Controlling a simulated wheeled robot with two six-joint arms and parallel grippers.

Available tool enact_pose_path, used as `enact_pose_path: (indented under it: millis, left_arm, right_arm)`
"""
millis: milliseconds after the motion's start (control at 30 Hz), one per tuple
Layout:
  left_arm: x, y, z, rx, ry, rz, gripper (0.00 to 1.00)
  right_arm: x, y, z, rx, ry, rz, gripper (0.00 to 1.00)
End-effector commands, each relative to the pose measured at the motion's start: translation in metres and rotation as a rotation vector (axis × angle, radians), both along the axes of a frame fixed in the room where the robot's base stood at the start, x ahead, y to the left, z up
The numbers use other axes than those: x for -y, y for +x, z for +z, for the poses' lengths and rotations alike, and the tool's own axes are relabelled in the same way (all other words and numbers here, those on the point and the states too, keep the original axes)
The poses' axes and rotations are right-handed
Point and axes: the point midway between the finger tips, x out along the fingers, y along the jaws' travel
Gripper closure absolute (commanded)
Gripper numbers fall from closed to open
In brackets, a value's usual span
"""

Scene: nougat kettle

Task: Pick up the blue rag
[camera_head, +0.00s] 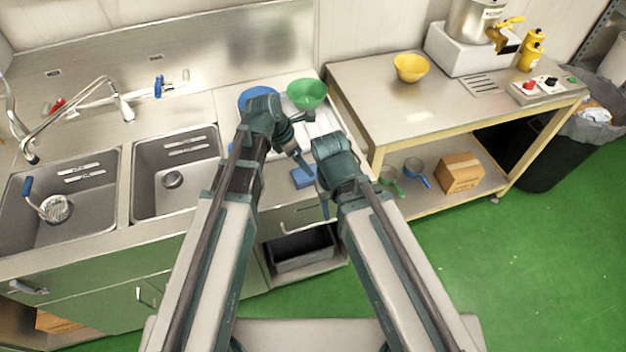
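A small folded blue cloth, which looks like the blue rag (302,178), lies on the counter to the right of the sinks. My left gripper (301,158) is over the counter, just above and behind the rag in the picture. My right gripper (325,208) points down near the counter's front edge, to the right of the rag. Both grippers are small and partly hidden by my own wrists, so their finger openings are unclear. I cannot tell whether either one touches the rag.
A green bowl (307,94) and a blue round dish (258,98) stand at the back of the counter, close to my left wrist. Two sinks (176,175) lie left. A steel table (440,100) with a yellow bowl (411,68) stands right. Green floor is clear at right.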

Motion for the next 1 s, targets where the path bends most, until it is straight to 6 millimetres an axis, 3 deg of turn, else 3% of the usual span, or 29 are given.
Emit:
enact_pose_path:
  millis: [367,800,1000]
  left_arm:
    - [0.005,0.002,-0.012,0.0,0.0,-0.001,0.0]
    - [0.024,0.01,-0.063,0.0,0.0,-0.001,0.0]
    - [0.025,0.01,-0.063,0.0,0.0,0.0,0.0]
  right_arm:
    - [0.0,0.0,-0.012,0.0,0.0,0.0,0.5]
    - [0.0,0.0,-0.063,0.0,0.0,-0.001,0.5]
    - [0.0,0.0,-0.062,0.0,0.0,-0.001,0.5]
